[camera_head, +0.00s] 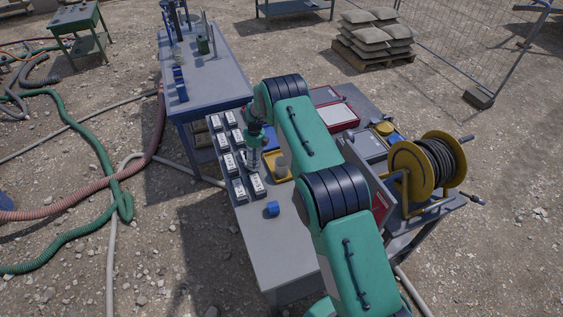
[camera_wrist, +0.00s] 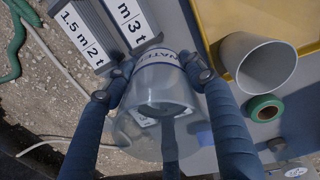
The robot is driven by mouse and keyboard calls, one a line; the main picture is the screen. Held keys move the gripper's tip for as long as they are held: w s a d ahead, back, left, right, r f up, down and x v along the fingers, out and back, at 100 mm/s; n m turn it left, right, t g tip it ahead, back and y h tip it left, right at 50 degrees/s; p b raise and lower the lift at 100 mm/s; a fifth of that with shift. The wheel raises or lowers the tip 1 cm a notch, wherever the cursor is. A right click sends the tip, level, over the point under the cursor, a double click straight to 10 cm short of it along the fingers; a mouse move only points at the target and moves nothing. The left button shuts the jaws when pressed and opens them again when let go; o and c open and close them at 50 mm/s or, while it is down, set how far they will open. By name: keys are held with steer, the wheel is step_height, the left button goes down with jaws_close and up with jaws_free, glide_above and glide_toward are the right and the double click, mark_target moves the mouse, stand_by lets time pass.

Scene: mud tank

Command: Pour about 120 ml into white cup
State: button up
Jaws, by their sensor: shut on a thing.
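The white cup (camera_head: 281,167) stands upright at the yellow tray on the table. In the wrist view the cup (camera_wrist: 262,72) shows its open mouth at the right, apart from my gripper; its inside looks pale and empty. My gripper (camera_wrist: 158,72) is shut on a clear vessel (camera_wrist: 155,120) with a white band whose lettering is partly covered by the fingers. The vessel looks about upright in the head view (camera_head: 253,155), left of the cup. How much liquid it holds, I cannot tell.
Labelled grey blocks (camera_head: 228,162) stand in rows left of the vessel. The yellow tray (camera_wrist: 213,25) lies beside the cup. A green tape roll (camera_wrist: 264,108) lies close to the cup. A blue object (camera_head: 272,208) sits nearer the front; the table front is clear. A hose reel (camera_head: 425,165) stands right.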

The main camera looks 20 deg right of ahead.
mark_target(259, 155)
steer(key=shift+s+d+r+y, duration=0.15)
steer(key=shift+d+y, duration=0.1)
steer(key=shift+y, duration=0.25)
steer(key=shift+d+t+y+b, duration=0.2)
steer(key=shift+t+y+b, duration=0.3)
steer(key=shift+b, duration=0.5)
steer(key=y+b, duration=0.1)
steer(key=b, duration=0.1)
steer(key=d+y+b, duration=0.1)
steer(key=b, duration=0.2)
steer(key=t+y+b, duration=0.1)
steer(key=b, duration=0.1)
steer(key=shift+s+d+f+y, duration=0.25)
steer(key=shift+s+d+y, duration=0.1)
steer(key=shift+y, duration=0.05)
steer(key=f+y+b, duration=0.1)
steer(key=b, duration=0.3)
steer(key=shift+t+y, duration=0.3)
steer(key=shift+t, duration=0.1)
steer(key=shift+r+y+b, duration=0.3)
steer(key=shift+b, duration=0.35)
steer(key=shift+a+t+y+b, duration=0.1)
steer(key=shift+t+y+b, duration=0.2)
steer(key=shift+y+b, duration=0.15)
steer(key=shift+r+t+y+b, duration=0.4)
steer(key=shift+r+y+b, duration=0.3)
steer(key=shift+y+b, duration=0.6)
steer(key=shift+r+t+y+b, duration=0.3)
steer(key=shift+r+y+b, duration=0.25)
steer(key=shift+b, duration=0.5)
